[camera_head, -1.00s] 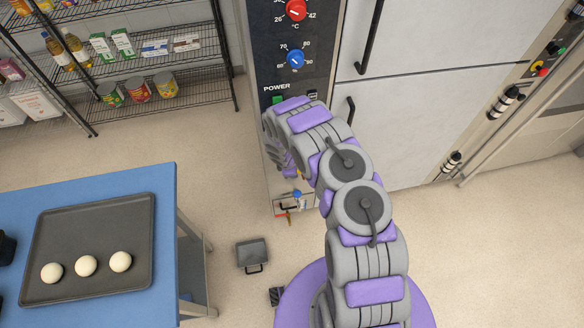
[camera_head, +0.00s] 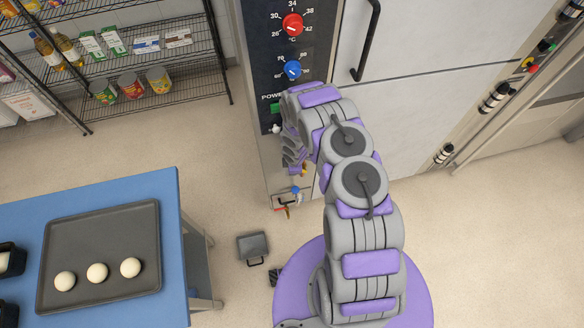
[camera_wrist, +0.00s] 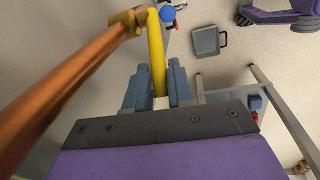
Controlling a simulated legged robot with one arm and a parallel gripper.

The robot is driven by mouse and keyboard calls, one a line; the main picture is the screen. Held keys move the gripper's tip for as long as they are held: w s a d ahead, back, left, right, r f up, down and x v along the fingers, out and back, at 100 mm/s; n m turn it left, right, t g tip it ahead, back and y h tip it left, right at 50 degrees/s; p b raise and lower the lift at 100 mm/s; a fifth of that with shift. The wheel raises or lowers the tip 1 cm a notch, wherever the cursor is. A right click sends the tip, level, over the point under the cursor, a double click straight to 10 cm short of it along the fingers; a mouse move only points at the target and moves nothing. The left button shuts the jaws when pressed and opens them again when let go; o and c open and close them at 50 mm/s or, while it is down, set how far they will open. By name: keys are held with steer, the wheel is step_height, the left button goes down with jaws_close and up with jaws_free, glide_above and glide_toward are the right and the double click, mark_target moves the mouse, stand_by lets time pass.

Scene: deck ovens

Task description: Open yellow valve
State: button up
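The yellow valve handle (camera_wrist: 157,52) shows in the wrist view as a long flat lever, joined at its top to a yellow fitting beside a copper pipe (camera_wrist: 75,80). My gripper (camera_wrist: 158,88) has one blue-grey finger on each side of the lever's lower end. The lever nearly fills the gap; I cannot tell whether the fingers press on it. In the head view my arm covers most of the gripper and the yellow valve is not clearly visible.
A small blue-topped fitting (camera_head: 295,190) sits low on the oven front. A grey box with a handle (camera_head: 252,247) lies on the floor. A blue table (camera_head: 110,193) with a dark tray (camera_head: 105,235) of dough balls stands left. Floor between table and oven is mostly clear.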

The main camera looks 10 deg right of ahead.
steer(key=o, duration=0.3)
steer(key=shift+d, duration=0.2)
step_height(320, 180, up, 17)
steer(key=s+p, duration=0.1)
steer(key=s, duration=0.1)
steer(key=shift+s+p, duration=0.15)
steer(key=shift+p, duration=0.2)
stand_by(0.3)
